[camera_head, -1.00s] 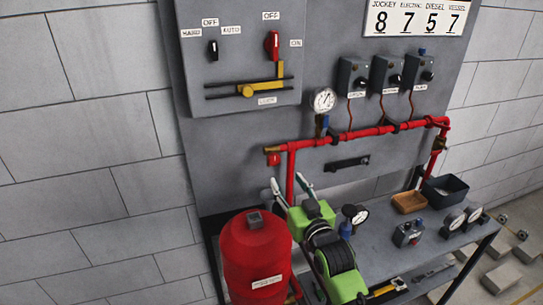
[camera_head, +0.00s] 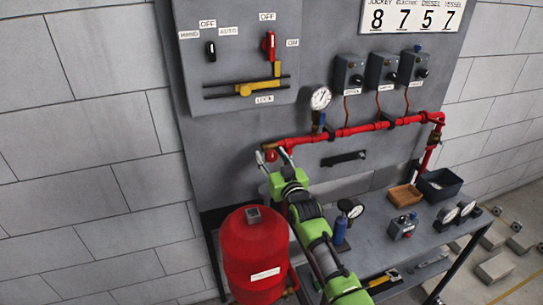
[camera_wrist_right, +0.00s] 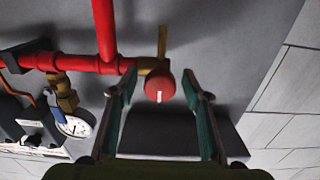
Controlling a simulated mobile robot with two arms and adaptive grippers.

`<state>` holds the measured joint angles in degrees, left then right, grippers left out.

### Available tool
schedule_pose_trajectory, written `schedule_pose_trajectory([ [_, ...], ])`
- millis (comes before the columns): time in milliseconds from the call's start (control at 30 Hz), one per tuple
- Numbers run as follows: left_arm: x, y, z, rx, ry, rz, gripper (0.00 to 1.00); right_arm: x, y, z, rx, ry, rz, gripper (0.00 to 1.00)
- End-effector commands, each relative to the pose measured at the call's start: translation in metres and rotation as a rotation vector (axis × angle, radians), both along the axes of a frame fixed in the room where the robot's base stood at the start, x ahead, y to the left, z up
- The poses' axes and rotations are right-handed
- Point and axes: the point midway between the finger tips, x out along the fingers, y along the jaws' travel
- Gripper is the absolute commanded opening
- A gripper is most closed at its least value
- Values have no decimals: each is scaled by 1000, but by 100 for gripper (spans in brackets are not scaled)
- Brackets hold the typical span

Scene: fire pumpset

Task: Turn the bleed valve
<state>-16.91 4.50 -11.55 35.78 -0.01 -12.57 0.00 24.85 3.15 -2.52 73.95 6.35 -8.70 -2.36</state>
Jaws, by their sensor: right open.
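The bleed valve is a red round knob (camera_head: 271,155) on a brass fitting at the left end of the red pipe. In the right wrist view the red knob (camera_wrist_right: 158,90) shows a short white mark standing upright in the picture, with the brass body (camera_wrist_right: 147,65) behind it. My right gripper (camera_head: 275,158) is open at the knob. In the wrist view its two fingers (camera_wrist_right: 159,80) stand on either side of the knob, with a gap on both sides. My left gripper is not in view.
A red pressure vessel (camera_head: 255,250) stands left of my right arm. A gauge (camera_head: 321,98) rises from the red pipe (camera_head: 355,130). The bench (camera_head: 380,240) holds a gauge with a blue body (camera_head: 341,230), a small grey box (camera_head: 403,227) and trays.

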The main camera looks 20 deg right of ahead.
Motion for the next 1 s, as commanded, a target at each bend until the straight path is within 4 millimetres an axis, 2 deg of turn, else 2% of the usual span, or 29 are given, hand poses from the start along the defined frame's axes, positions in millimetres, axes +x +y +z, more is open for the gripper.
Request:
schedule_pose_trajectory([
  [267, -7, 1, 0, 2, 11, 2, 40, 1, 0, 0, 0, -1, 0, 44],
  [300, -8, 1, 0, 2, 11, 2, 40, 1, 0, 0, 0, -1, 0, 39],
  [433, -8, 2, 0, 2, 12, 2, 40, 1, 0, 0, 0, -1, 0, 5],
  [767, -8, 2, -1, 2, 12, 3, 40, 1, 0, 0, -22, -1, 0, 5],
  [1000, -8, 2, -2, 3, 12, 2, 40, 1, 0, 0, -134, -5, 1, 5],
])
